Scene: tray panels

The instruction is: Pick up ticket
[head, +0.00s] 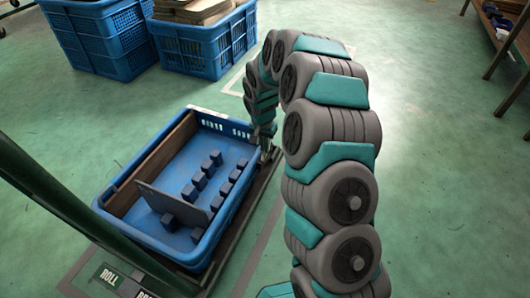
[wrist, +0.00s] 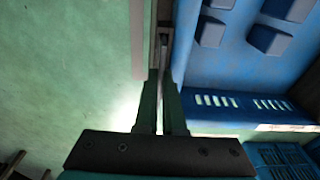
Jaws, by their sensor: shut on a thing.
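My gripper (wrist: 161,82) points down at the outer side of the blue tray, with its two dark green fingers close together. A thin pale sliver, which I take to be the ticket (wrist: 160,112), shows edge-on between the fingers; its face is hidden. In the head view, my gripper (head: 267,150) is small and partly hidden by my arm, at the tray's far right corner. I cannot make out the ticket there.
The blue tray (head: 228,124) holds a grey divider panel (head: 175,204) and several dark blue blocks (head: 200,181). Blue crates (head: 190,48) stand behind. A green post (head: 65,200) crosses the left front.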

